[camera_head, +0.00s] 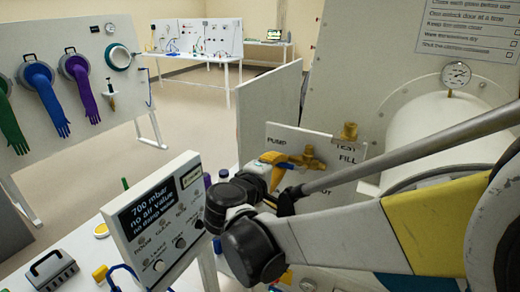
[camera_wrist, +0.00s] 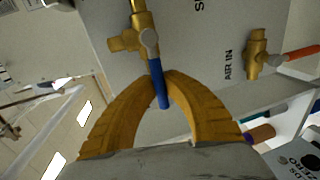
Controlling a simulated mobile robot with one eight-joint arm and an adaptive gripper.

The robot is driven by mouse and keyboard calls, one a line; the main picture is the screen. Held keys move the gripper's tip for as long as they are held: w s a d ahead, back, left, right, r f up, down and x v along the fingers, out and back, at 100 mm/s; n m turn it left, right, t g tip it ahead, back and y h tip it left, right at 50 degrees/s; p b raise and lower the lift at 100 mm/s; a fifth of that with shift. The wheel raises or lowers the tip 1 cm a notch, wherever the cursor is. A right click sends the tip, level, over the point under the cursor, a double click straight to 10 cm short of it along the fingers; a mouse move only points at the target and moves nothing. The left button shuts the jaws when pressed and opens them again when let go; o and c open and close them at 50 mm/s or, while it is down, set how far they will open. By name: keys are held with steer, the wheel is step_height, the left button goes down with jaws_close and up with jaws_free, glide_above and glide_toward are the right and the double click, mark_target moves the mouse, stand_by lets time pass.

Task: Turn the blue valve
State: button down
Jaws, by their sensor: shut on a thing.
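The blue valve shows in the wrist view as a brass body with a blue lever handle (camera_wrist: 157,80) pointing down in the picture. My gripper (camera_wrist: 162,77) has its two ribbed orange fingers closed on this handle, one on each side. The end of the handle sticks out between the fingers toward my palm. In the head view my gripper (camera_head: 276,160) is at the labelled white panel (camera_head: 285,138), beside a brass valve fitting (camera_head: 312,160). My wrist and arm hide much of the panel there, and the blue handle cannot be made out clearly.
A second brass valve (camera_wrist: 256,55) with a red handle (camera_wrist: 301,54) sits beside the label AIR IN. A display box (camera_head: 155,215) reading 700 mbar stands close left of my wrist. A white tank with a gauge (camera_head: 456,75) is at the right. Open floor lies behind.

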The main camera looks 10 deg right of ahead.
steer(key=c, duration=1.4)
jaws_free()
steer(key=shift+c, duration=0.2)
steer(key=shift+s+a, duration=0.1)
steer(key=shift+s, duration=0.05)
steer(key=v, duration=1.1)
steer(key=shift+s+a+r, duration=0.2)
steer(key=shift+s, duration=0.1)
